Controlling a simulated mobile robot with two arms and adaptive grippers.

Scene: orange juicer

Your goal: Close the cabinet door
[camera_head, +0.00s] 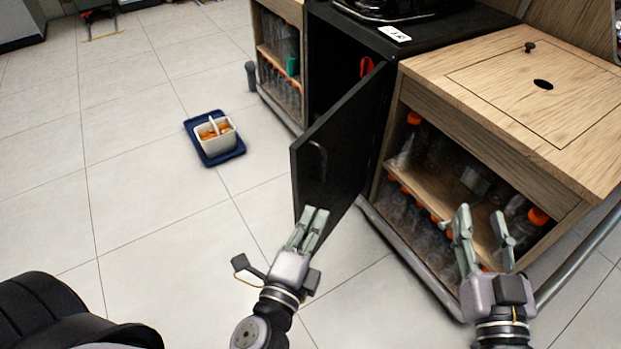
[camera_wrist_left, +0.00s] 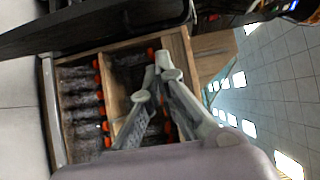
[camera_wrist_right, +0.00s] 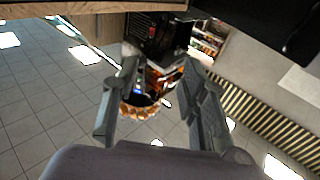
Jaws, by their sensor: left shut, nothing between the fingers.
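The black cabinet door (camera_head: 335,150) stands open in the head view, swung out from the dark cabinet toward me. A dark handle (camera_head: 317,160) is on its face. My left gripper (camera_head: 313,215) is shut and empty, overlapping the lower part of the door in the head view; I cannot tell whether it touches. In the left wrist view its fingertips (camera_wrist_left: 166,68) meet, with a dark panel, probably the door (camera_wrist_left: 90,25), along the top. My right gripper (camera_head: 482,215) is open and empty before the right-hand wooden unit. Its spread fingers (camera_wrist_right: 160,75) show in the right wrist view.
The wooden unit (camera_head: 530,95) to the right has open shelves of bottles with orange caps and a metal rail (camera_head: 430,273) low in front. Another bottle shelf (camera_head: 279,55) stands left of the cabinet.

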